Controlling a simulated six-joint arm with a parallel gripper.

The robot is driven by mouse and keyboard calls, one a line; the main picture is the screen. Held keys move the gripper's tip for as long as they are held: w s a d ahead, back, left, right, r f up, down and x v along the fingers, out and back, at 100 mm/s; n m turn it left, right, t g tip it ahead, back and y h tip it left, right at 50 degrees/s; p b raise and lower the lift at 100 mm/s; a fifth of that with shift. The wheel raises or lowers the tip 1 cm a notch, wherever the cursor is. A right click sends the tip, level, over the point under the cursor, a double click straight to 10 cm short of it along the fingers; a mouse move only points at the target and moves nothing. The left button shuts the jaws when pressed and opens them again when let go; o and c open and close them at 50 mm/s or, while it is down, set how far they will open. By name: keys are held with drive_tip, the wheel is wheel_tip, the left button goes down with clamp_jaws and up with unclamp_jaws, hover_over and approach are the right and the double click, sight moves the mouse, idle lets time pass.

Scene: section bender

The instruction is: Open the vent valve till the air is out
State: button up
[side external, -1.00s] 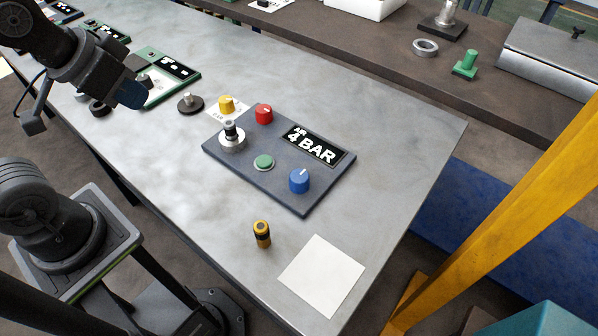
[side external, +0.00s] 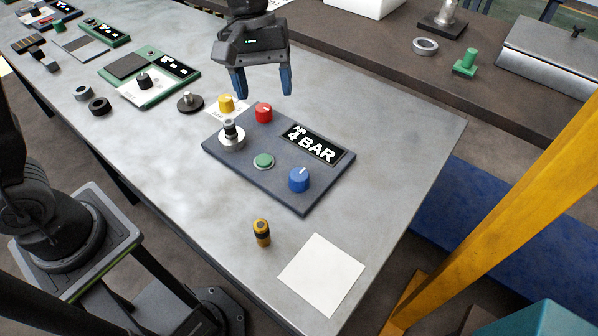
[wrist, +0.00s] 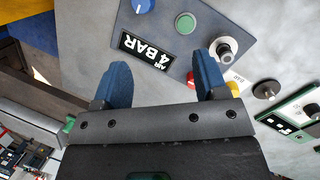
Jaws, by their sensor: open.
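The dark blue panel (side external: 275,190) lies on the grey bench and carries a black display (side external: 318,144) reading AIR 4 BAR. On it are a red knob (side external: 264,113), a blue knob (side external: 299,180), a green button (side external: 263,161) and a metal fitting with a dark top (side external: 231,134). A yellow knob (side external: 227,104) stands by the panel's back left edge, beside a white label. Which one is the vent valve I cannot tell. My gripper (side external: 262,92) is open and empty, above and behind the red knob, fingers pointing down. In the wrist view the fingers (wrist: 163,80) partly hide the red and yellow knobs.
A black-and-yellow cylinder (side external: 262,233) and a white sheet (side external: 321,275) are at the bench's near end. A dark round part with a metal stud (side external: 190,102) and green boards (side external: 150,80) lie to the left.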

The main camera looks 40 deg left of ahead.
sight(299, 174)
drive_tip(key=d+f, duration=0.2)
drive_tip(key=f, duration=0.4)
drive_tip(key=d+f+n+g, duration=0.1)
drive_tip(key=d+f, duration=0.2)
drive_tip(key=f, duration=0.2)
drive_tip(key=d+f+n+g, duration=0.1)
drive_tip(key=d+f, duration=0.1)
drive_tip(key=f, duration=0.4)
drive_tip(key=shift+s+d+f, duration=0.2)
drive_tip(key=shift+d+f, duration=0.05)
drive_tip(key=shift+f, duration=0.1)
drive_tip(key=c, duration=0.9)
